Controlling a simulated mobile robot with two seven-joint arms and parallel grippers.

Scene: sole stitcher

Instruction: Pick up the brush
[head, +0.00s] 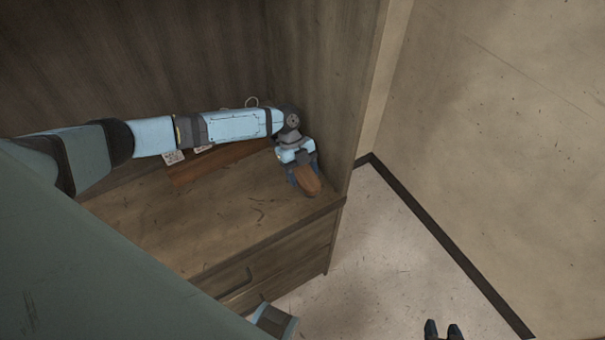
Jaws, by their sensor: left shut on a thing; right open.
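The brush (309,184) appears as a rounded brown wooden piece at the front right of the wooden shelf, beside the right side wall. Its bristles cannot be made out. My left gripper (305,178) points down at the shelf and is shut on the brush, with dark fingers on both sides of it. Whether the brush touches the shelf cannot be told. My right gripper (443,329) shows only as two dark fingertips at the bottom edge, apart and empty, far from the brush.
The wooden shelf (225,220) has side and back walls close around my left arm. A reddish-brown board (217,165) and small printed cards (173,157) lie behind. Drawers (285,265) are below the shelf front. Open floor (385,250) lies to the right.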

